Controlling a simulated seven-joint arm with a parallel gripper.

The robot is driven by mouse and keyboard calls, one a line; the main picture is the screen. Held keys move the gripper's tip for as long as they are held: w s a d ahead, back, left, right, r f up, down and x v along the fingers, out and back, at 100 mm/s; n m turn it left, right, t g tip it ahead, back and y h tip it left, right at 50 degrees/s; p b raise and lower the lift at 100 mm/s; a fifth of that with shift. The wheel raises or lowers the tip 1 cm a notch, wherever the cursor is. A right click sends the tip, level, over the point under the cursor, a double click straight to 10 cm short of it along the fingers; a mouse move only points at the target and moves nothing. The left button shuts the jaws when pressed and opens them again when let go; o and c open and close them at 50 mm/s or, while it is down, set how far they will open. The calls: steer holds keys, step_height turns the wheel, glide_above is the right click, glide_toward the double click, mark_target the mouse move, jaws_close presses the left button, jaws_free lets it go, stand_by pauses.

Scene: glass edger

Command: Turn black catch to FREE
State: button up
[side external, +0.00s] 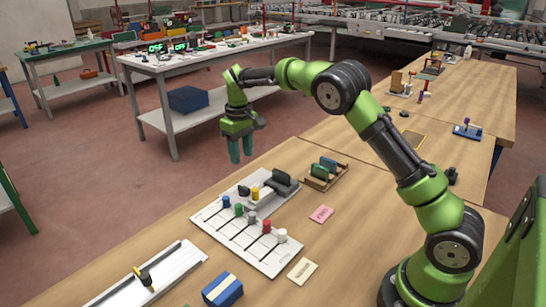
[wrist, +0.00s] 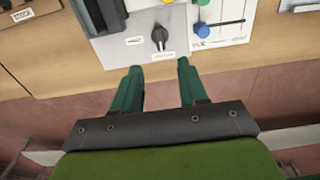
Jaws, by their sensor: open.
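The black catch (wrist: 159,37) is a small dark knob on a grey-white plate, just beyond my fingertips in the wrist view. Small pale labels lie to its left and below it; their words are too small to read. In the side view the catch (side external: 244,191) stands at the far edge of the white panel (side external: 206,214), near the blue knob. My gripper (side external: 241,160) hangs above the table's far edge, fingers pointing down, apart from the catch. In the wrist view my gripper (wrist: 158,78) is open and empty, its green fingers spread.
The panel carries several coloured slider knobs, including a blue knob (side external: 226,201) and a red knob (side external: 267,226). A dark block (side external: 284,184) and a wooden rack (side external: 325,173) stand to the right. A rail (side external: 152,275) and blue box (side external: 222,290) are nearer the front.

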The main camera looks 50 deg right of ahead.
mark_target(244, 187)
step_height(244, 187, down, 12)
steer(key=shift+r, duration=0.2)
steer(key=shift+c, duration=0.3)
jaws_close()
